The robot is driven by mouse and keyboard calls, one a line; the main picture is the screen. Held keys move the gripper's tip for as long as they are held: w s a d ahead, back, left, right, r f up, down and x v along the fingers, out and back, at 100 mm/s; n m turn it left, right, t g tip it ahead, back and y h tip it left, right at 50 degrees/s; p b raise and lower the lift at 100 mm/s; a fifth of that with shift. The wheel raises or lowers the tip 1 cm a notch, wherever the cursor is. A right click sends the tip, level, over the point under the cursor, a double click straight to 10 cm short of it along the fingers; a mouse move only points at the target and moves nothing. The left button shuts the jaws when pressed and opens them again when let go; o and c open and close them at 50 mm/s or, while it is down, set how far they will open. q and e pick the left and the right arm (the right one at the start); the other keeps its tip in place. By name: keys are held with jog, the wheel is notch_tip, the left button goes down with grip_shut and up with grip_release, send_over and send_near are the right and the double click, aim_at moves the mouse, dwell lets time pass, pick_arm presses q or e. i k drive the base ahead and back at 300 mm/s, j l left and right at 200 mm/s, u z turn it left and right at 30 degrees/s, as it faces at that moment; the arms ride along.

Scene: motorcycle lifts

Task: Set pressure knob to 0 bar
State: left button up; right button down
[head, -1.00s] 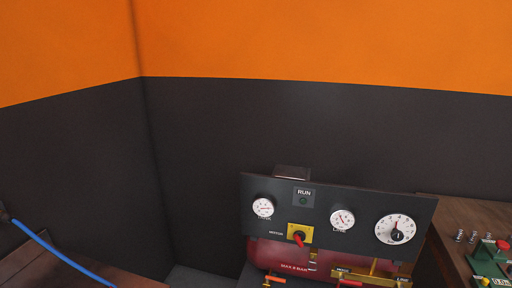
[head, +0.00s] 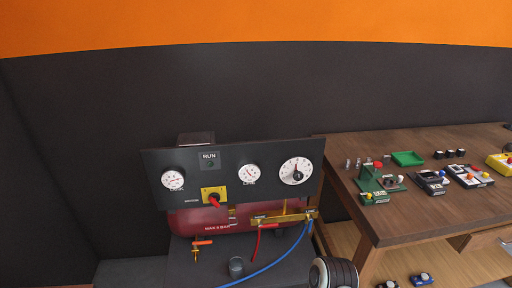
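The pressure knob (head: 297,175) is a black knob on a large white round dial at the right end of the dark control panel (head: 225,180). Its pointer looks roughly upward, but the scale numbers are too small to read. Two smaller white gauges sit on the panel, one at the left (head: 173,180) and one left of the knob (head: 248,174). A red switch handle on a yellow plate (head: 214,197) is between them, below the RUN label (head: 209,160). Neither of my grippers shows in the head view.
A red tank (head: 190,221) sits under the panel, with brass valves and a blue hose (head: 276,262). A wooden workbench (head: 440,200) with several small devices and a green tray (head: 407,158) stands at the right. A black and white rounded part shows at the bottom edge.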

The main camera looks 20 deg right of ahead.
aim_at(298, 176)
jog(key=z, duration=1.25)
